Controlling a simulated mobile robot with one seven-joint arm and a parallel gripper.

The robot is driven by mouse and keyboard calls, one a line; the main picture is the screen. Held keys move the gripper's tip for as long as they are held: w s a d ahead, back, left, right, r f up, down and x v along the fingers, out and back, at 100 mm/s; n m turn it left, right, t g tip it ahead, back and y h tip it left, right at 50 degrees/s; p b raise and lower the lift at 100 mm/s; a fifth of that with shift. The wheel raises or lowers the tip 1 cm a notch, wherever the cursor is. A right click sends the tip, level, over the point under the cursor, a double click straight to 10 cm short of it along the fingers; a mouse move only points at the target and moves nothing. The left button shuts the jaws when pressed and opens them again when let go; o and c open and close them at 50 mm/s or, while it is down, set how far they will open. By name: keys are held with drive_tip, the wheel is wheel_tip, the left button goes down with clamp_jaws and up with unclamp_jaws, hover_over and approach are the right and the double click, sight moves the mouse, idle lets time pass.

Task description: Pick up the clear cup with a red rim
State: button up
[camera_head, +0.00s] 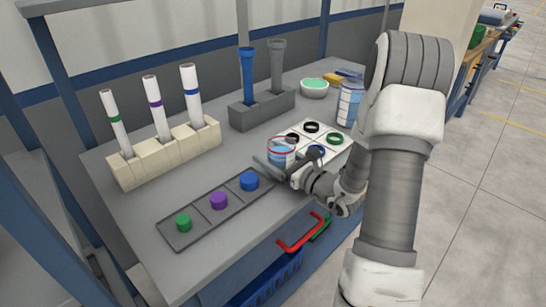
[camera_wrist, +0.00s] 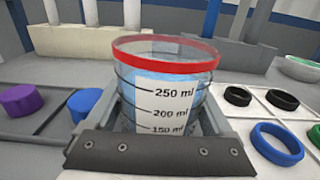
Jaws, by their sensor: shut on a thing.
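The clear cup with a red rim (camera_head: 281,152) stands upright near the middle of the table, beside the white ring board. In the wrist view the cup (camera_wrist: 165,85) fills the centre, with a label of black volume marks and a bluish inside. My gripper (camera_head: 277,166) reaches in from the right and is shut on the cup, with a finger on either side of it below the rim. In the wrist view my gripper (camera_wrist: 155,125) hides the lower part of the cup. I cannot tell whether the cup's base touches the table.
A grey tray (camera_head: 200,229) with green, purple and blue caps lies front left. The white board (camera_head: 335,151) with coloured rings lies right of the cup. Behind stand a cream rack (camera_head: 165,160) with white tubes, a grey holder (camera_head: 262,109) and a labelled can (camera_head: 349,104).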

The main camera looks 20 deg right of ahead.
wheel_tip(320, 180, up, 2)
drive_tip(key=shift+p, duration=0.3)
drive_tip(key=s+d+r+p, duration=0.1)
drive_tip(key=d+r+p, duration=0.2)
drive_tip(key=d+r, duration=0.4)
drive_tip(key=shift+d+r, duration=0.35)
drive_tip(key=shift+d, duration=1.9)
